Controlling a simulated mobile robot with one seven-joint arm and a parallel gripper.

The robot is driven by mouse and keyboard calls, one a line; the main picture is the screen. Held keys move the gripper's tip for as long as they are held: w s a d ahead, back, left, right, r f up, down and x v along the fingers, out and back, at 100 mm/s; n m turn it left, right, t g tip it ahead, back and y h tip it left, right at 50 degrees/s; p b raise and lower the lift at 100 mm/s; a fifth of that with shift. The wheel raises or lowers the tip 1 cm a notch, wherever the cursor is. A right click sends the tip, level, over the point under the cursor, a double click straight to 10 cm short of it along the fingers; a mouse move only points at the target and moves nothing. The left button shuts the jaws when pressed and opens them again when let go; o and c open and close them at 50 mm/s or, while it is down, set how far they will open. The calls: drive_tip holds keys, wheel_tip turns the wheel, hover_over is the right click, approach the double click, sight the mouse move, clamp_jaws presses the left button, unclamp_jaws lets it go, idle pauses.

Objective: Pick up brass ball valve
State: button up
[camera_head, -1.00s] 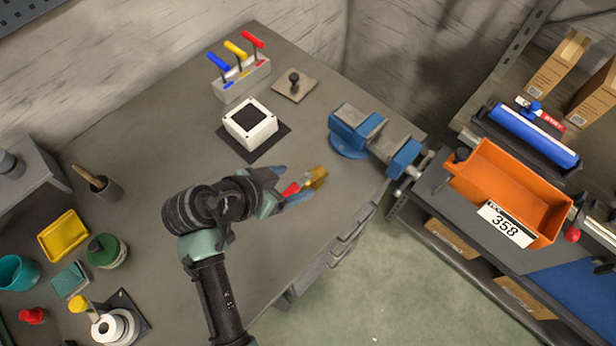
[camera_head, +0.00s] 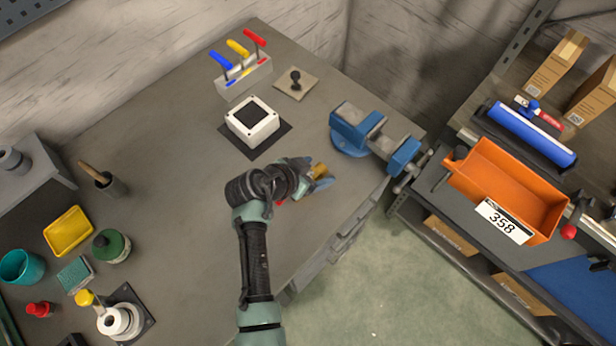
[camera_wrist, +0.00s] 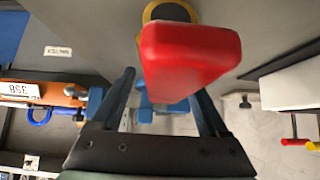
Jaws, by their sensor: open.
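The brass ball valve lies near the right edge of the workbench; its brass body (camera_head: 320,171) shows past my gripper in the head view. Its red handle is mostly hidden there. In the wrist view the red handle (camera_wrist: 190,55) looms large, with the brass ring-shaped body (camera_wrist: 170,11) at the top edge. My gripper (camera_head: 317,181) is open, its blue fingers close around the valve in the head view. In the wrist view the fingers (camera_wrist: 165,88) are apart, with the handle's near end in front of the gap. I cannot tell whether they touch it.
A blue vise (camera_head: 365,135) is clamped at the bench's right corner, just beyond my gripper. A white square box (camera_head: 251,121) lies to the upper left. An orange bin (camera_head: 505,185) sits on the shelf at right.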

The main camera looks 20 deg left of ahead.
drive_tip(key=shift+c, duration=0.3)
clamp_jaws()
drive_tip(key=shift+f, duration=0.1)
